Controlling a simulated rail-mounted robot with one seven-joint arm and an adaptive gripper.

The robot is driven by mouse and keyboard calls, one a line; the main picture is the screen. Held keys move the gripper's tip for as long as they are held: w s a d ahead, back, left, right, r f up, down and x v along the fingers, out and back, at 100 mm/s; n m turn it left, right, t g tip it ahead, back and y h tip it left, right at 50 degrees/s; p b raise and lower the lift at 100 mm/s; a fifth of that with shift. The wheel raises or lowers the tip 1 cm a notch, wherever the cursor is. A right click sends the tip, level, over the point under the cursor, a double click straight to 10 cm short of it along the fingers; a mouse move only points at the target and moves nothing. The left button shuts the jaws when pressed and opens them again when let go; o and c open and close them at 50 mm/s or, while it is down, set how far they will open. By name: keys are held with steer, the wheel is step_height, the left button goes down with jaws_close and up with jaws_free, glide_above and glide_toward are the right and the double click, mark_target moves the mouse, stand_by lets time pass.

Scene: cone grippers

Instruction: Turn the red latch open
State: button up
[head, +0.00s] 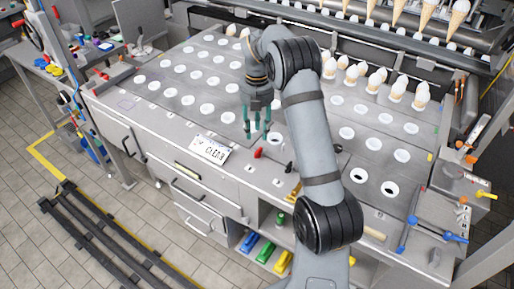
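A small red latch-like handle (258,153) sits on the front part of the grey metal worktop, just right of a white lettered plate. My gripper (258,130) points down over the worktop, slightly above the red handle in the picture. Its teal fingers are spread apart and nothing shows between them. The gripper appears apart from the handle, though its exact height is hard to judge. The handle's pivot and its open or shut position are too small to tell.
The white lettered plate (210,150) lies left of the handle. A black knob (289,168) is to its right. Rows of white-rimmed holes (208,109) cover the worktop. Cones (420,97) stand at the back right. Drawers (203,189) and coloured bins (265,252) are below.

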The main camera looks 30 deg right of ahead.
mark_target(260, 152)
step_height(260, 152, down, 9)
steer(key=shift+p, duration=0.65)
steer(key=shift+c, duration=0.2)
steer(key=c, duration=0.8)
jaws_close()
